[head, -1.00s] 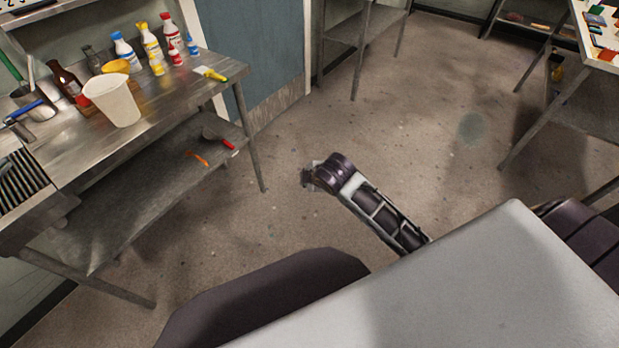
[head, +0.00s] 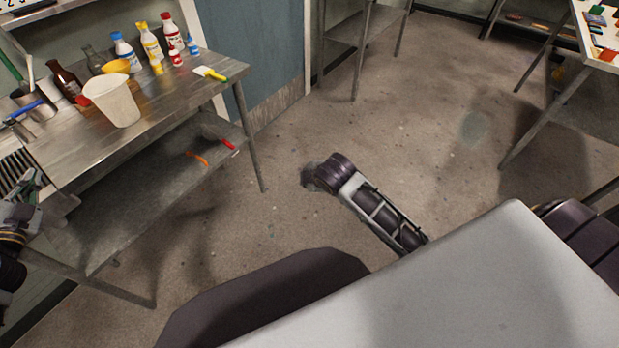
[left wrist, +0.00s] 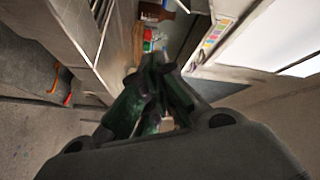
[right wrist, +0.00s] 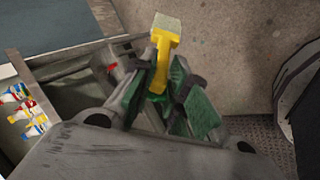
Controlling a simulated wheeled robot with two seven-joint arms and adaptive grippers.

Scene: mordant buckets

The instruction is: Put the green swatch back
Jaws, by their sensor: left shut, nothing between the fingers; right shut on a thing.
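My left gripper (head: 30,188) is at the left edge of the head view, beside the front of the steel bench. It is shut and empty; its fingers also show in the left wrist view (left wrist: 158,68). My right gripper (right wrist: 172,82) is shut on a yellow-handled tool (right wrist: 162,58) with a pale, flat, block-like end. Which tool it is I cannot tell. Small coloured pieces, one of them green (head: 597,9), lie on a pale tabletop at the far upper right of the head view. Whether that piece is the green swatch I cannot tell.
The steel bench (head: 165,108) holds a white bucket (head: 113,102), several bottles, a yellow-handled scraper (head: 210,73) and a metal pot (head: 36,104). An orange item (head: 197,158) lies on its lower shelf. The floor (head: 400,110) between the benches is clear.

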